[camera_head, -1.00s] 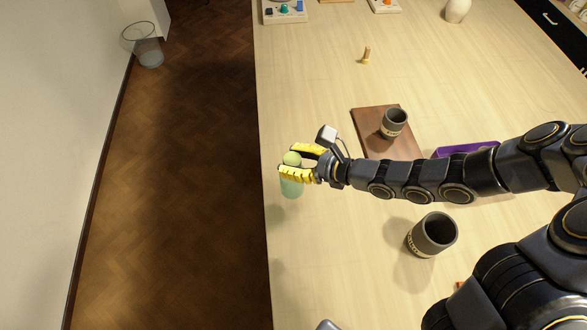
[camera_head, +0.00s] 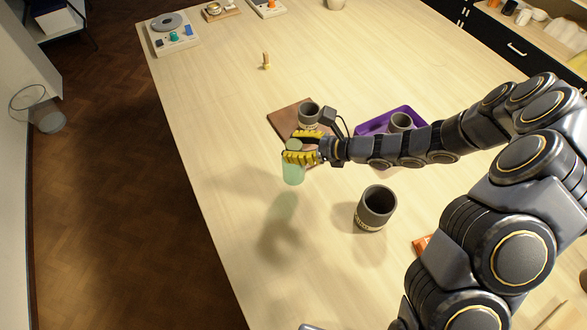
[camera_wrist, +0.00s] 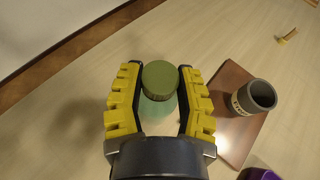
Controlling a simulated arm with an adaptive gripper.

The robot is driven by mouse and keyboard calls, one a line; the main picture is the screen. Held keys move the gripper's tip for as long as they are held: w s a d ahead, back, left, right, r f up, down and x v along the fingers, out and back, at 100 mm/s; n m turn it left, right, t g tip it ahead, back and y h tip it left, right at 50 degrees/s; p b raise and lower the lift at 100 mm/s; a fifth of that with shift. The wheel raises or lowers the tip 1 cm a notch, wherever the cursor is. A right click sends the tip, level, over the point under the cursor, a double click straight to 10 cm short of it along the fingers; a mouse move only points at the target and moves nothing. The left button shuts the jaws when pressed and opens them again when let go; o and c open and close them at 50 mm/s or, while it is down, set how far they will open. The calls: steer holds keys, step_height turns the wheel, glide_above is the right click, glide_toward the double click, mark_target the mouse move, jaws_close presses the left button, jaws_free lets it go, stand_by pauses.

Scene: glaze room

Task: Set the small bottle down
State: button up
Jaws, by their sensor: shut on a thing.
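The small bottle (camera_head: 293,174) is pale translucent green with an olive-green cap. My gripper (camera_head: 297,156) has yellow fingers shut around its upper part. In the head view the bottle hangs upright, and its shadow lies apart from it on the table (camera_head: 215,150), so it appears to be above the top. In the wrist view the bottle's round cap (camera_wrist: 160,77) shows between the two fingers. The bottle's lower part is mostly hidden there under the cap.
A brown board (camera_head: 284,120) with a dark cup (camera_head: 309,114) lies just behind my gripper. A larger dark cup (camera_head: 375,208) stands to the right, nearer. A purple tray (camera_head: 376,128) holds another cup (camera_head: 400,122). The table left of and below the bottle is clear; its edge drops to the floor.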

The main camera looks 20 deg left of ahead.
mark_target(295, 162)
steer(key=shift+f, duration=2.6)
steer(key=shift+a, duration=0.1)
steer(key=o, duration=1)
steer(key=shift+f, duration=0.1)
